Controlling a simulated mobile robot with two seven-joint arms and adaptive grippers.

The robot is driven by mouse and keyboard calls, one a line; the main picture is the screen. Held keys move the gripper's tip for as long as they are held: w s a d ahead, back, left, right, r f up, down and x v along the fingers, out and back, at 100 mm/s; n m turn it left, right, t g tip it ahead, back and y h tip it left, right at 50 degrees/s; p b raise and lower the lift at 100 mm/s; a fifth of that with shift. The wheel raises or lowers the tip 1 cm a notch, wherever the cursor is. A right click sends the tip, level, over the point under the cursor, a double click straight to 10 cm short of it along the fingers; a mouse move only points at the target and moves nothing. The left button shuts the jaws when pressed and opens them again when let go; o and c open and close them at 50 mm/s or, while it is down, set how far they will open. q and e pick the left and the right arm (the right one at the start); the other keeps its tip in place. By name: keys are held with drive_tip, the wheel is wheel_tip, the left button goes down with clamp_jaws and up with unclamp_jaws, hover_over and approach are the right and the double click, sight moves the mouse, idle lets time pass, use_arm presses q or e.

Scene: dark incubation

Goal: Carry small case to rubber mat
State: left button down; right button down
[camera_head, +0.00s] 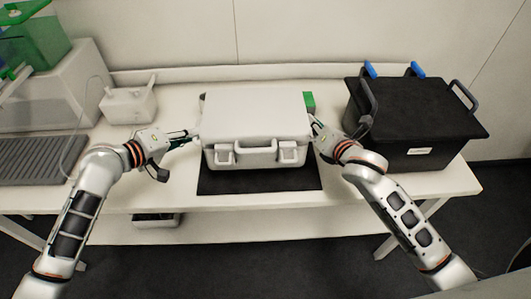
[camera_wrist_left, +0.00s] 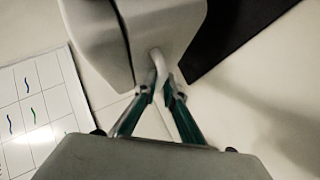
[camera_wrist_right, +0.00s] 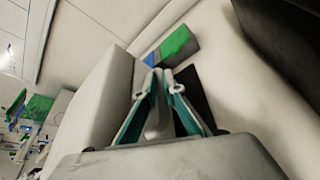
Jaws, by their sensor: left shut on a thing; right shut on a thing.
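The small case (camera_head: 255,112) is pale grey with a front handle and two latches, level and closed at the middle of the table. The black rubber mat (camera_head: 260,184) shows in front of and under it; whether the case touches it I cannot tell. My left gripper (camera_head: 192,137) is shut on a side handle of the case (camera_wrist_left: 150,30), seen between its fingers in the left wrist view. My right gripper (camera_head: 316,131) is shut on the opposite side handle; the case also shows in the right wrist view (camera_wrist_right: 105,100).
A large black box (camera_head: 420,108) with grey handles and blue clips stands close on the right. A green block (camera_head: 309,101) is behind the case's right side. A small white container (camera_head: 128,103) and a grey ribbed tray (camera_head: 40,158) are left. The table (camera_head: 120,198) is clear in front.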

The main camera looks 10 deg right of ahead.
use_arm(q)
drive_tip(key=shift+d+r, duration=0.1)
drive_tip(key=shift+d, duration=0.25)
use_arm(e)
drive_tip(key=shift+d+r, duration=0.15)
drive_tip(key=shift+d, duration=0.2)
use_arm(q)
drive_tip(key=shift+a, duration=0.1)
